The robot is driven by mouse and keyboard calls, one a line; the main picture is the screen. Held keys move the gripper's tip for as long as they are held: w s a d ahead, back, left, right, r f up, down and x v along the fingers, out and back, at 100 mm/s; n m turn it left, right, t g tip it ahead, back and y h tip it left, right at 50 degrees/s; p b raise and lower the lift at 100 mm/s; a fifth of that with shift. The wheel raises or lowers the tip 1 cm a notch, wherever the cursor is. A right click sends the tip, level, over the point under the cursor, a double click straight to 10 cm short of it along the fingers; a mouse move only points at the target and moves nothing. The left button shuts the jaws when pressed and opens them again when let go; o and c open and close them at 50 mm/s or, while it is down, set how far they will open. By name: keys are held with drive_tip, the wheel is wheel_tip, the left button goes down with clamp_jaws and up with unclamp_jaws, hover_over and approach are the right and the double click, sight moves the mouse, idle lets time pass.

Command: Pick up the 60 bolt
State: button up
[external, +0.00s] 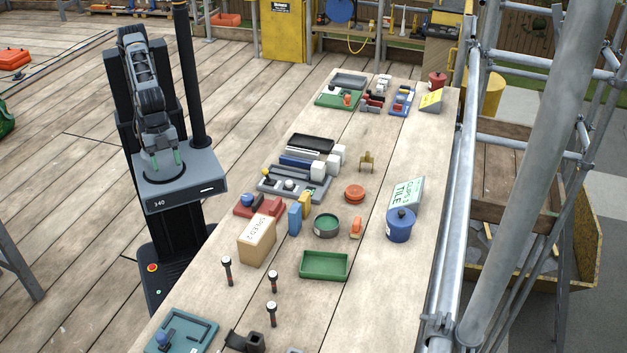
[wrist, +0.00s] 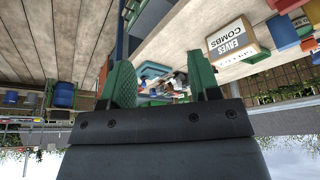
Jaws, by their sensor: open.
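I cannot make out the bolts in the wrist view.
A cardboard box (external: 257,240) stands behind the bolts; the wrist view shows a box labelled EAVES COMBS (wrist: 236,42). A green tray (external: 324,265) lies to their right. A teal tray (external: 181,335) is at the near left. Bare wood surrounds the bolts. Scaffold poles (external: 520,180) line the right side.

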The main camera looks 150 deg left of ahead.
drive_tip(key=w+a+n+g+h+b, duration=0.1)
drive_tip(key=w+a+n+h+b, duration=0.2)
drive_tip(key=w+n, duration=0.65)
drive_tip(key=w+a+n+h+b, duration=0.1)
drive_tip(key=w+a+n+h, duration=0.3)
drive_tip(key=w, duration=1)
drive_tip(key=n+t+h+b, duration=0.2)
drive_tip(key=n+t+h, duration=0.25)
drive_tip(key=n, duration=0.55)
approach(274, 272)
drive_tip(key=x, duration=0.7)
drive_tip(key=shift+s+d+f, duration=0.1)
drive_tip(key=shift+d+f, duration=0.1)
drive_tip(key=shift+f, duration=0.05)
drive_tip(key=shift+p+x, duration=0.4)
drive_tip(key=shift+x, duration=2.2)
drive_tip(key=shift+a+r, duration=0.1)
drive_tip(key=shift+r, duration=0.05)
drive_tip(key=c, duration=1)
